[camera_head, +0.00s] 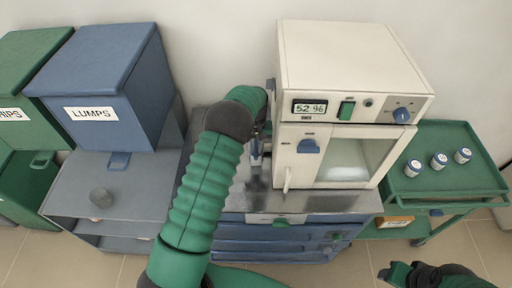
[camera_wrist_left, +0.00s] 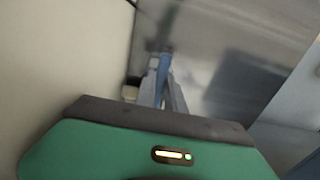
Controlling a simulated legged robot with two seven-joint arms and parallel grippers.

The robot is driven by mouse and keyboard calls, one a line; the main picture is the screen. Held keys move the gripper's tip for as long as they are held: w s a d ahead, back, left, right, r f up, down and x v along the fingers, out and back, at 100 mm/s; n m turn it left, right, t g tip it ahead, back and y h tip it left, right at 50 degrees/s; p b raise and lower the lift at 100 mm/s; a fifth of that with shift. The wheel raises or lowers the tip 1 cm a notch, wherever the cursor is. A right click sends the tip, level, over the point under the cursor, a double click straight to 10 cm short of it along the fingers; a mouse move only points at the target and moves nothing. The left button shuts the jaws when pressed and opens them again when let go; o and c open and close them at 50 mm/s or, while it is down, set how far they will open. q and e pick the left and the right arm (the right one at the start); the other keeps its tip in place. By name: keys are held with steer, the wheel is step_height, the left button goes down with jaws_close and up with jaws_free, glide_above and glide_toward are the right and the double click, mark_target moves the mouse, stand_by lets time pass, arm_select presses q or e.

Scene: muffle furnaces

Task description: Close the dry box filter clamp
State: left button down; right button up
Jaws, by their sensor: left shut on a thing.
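The dry box (camera_head: 350,75) is a cream cabinet with a display reading 52 96, a green switch and a windowed door. My left gripper (camera_head: 258,152) is at the left side of the dry box, partly hidden by my green arm. In the left wrist view, my left gripper (camera_wrist_left: 164,92) is shut on a narrow blue piece (camera_wrist_left: 165,62), which looks like the filter clamp lever. The dry box side wall is close on the left there. My right gripper (camera_head: 385,272) is low at the right, away from the dry box; its jaws are too small to judge.
The dry box stands on a metal-topped blue drawer bench (camera_head: 300,202). A green cart (camera_head: 440,187) with several small jars (camera_head: 438,160) is at the right.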

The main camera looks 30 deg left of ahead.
mark_target(256, 149)
arm_select(q)
steer(key=shift+w+a+r, duration=0.1)
steer(key=shift+w+r, duration=0.1)
steer(key=shift+w, duration=0.05)
steer(key=c, duration=1.6)
jaws_free()
steer(key=shift+c, duration=0.2)
steer(key=shift+o, duration=1)
steer(key=shift+s+f, duration=0.1)
steer(key=shift+s, duration=0.05)
step_height(256, 149, up, 17)
steer(key=b, duration=0.1)
steer(key=shift+f, duration=0.15)
